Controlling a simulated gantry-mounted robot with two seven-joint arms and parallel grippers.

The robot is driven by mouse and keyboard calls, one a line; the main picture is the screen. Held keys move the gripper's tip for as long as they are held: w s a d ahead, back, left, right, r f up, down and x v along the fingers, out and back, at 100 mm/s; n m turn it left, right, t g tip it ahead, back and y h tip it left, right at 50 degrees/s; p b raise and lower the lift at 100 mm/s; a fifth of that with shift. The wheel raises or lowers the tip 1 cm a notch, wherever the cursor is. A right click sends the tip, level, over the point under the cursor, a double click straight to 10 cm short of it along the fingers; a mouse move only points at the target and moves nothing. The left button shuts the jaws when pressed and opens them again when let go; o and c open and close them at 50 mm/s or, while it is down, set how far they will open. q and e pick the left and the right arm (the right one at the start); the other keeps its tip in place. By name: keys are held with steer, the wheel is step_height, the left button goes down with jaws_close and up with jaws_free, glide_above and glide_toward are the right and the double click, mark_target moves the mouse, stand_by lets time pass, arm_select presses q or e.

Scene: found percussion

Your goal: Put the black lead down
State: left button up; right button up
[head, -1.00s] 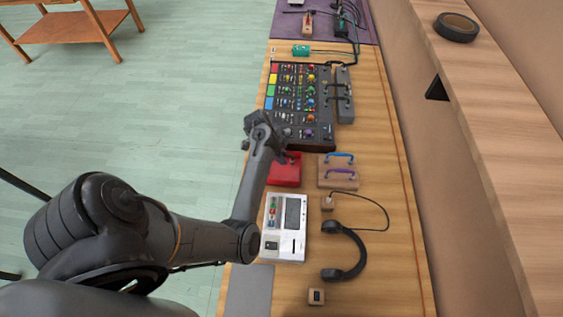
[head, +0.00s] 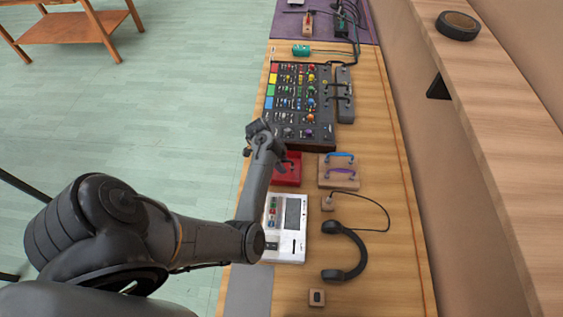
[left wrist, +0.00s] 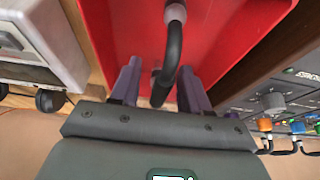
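The black lead (left wrist: 172,55) is a short curved cable with a grey plug, at the red block (left wrist: 225,30). In the left wrist view it arches over the block's red face, and its near end hangs between my left gripper's fingers (left wrist: 160,92). Gaps show on both sides of the lead, so the fingers are apart. In the head view my left gripper (head: 278,157) is over the left part of the red block (head: 289,179), and its fingertips are hard to make out. My right gripper is not in view.
A wooden block (head: 326,180) with blue and purple leads stands right of the red block. A control panel (head: 288,125) lies beyond it, a white device (head: 293,246) nearer. Headphones (head: 356,256) and small wooden blocks (head: 317,298) lie at the front right.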

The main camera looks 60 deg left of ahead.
arm_select(q)
steer(key=shift+r, duration=0.25)
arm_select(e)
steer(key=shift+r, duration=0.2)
arm_select(q)
steer(key=p+v, duration=0.1)
steer(key=v, duration=1)
steer(key=shift+s+a+r+y, duration=0.15)
steer(key=shift+s+r+y, duration=0.15)
steer(key=shift+r, duration=0.15)
steer(key=shift+s+r+n+g+y, duration=0.2)
steer(key=shift+n+g+y, duration=0.2)
steer(key=s+d+n, duration=0.1)
steer(key=s+d, duration=0.2)
steer(key=d, duration=0.7)
steer(key=s+d+n, duration=0.1)
steer(key=s+d, duration=0.3)
steer(key=d, duration=0.6)
steer(key=s+d+n+y, duration=0.1)
steer(key=s+d, duration=0.3)
steer(key=d, duration=0.6)
steer(key=shift+r+n+t, duration=0.3)
steer(key=shift+n, duration=0.3)
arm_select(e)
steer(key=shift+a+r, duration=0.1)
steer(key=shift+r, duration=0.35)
